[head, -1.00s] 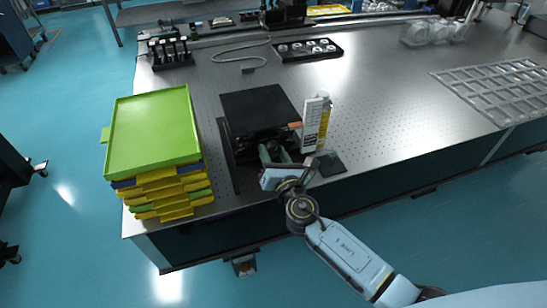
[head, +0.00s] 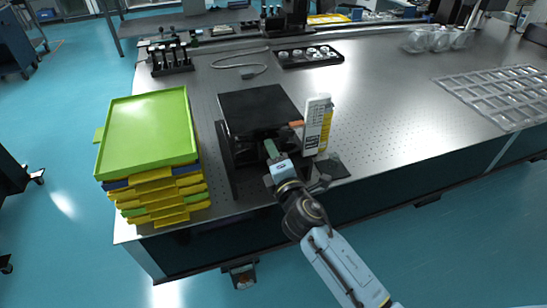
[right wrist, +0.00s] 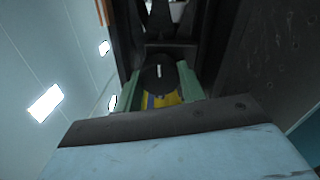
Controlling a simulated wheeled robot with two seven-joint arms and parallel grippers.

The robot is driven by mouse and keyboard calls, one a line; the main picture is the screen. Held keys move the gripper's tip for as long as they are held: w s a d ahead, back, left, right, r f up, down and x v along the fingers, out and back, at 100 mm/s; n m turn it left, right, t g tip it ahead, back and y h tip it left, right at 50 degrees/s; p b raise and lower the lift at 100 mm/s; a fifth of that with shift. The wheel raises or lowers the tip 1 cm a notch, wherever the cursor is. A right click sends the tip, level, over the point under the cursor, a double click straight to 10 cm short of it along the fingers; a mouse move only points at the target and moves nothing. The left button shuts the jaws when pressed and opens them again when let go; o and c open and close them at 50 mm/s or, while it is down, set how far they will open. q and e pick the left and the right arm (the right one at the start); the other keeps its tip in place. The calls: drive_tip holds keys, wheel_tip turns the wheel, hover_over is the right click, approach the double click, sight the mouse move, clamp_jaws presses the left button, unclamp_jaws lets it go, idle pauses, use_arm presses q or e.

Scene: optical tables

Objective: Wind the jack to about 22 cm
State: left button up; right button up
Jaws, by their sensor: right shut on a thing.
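The black lab jack (head: 258,108) stands near the front edge of the optical table, its flat square top raised above its base. A white upright block with a yellow strip and printed marks (head: 317,125) stands at its right; the marks are too small to read. A small orange pointer (head: 296,124) shows between the jack's top and this block. My right gripper (head: 271,150) is at the jack's front. In the right wrist view its green fingers are shut on a round black knob with a white mark (right wrist: 159,72). My left gripper is not in view.
A stack of green, yellow and blue trays (head: 148,135) stands close at the left. A black tray of small round parts (head: 309,54) and a cable (head: 240,66) lie behind. A clear compartment tray (head: 495,90) lies at right. The table between is mostly clear.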

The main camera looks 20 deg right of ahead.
drive_tip(key=shift+m+p, duration=0.6)
drive_tip(key=shift+m, duration=5.5)
drive_tip(key=o, duration=1)
drive_tip(key=shift+s, duration=0.15)
drive_tip(key=s, duration=1.3)
drive_tip(key=shift+d+p, duration=0.2)
drive_tip(key=shift+p, duration=0.15)
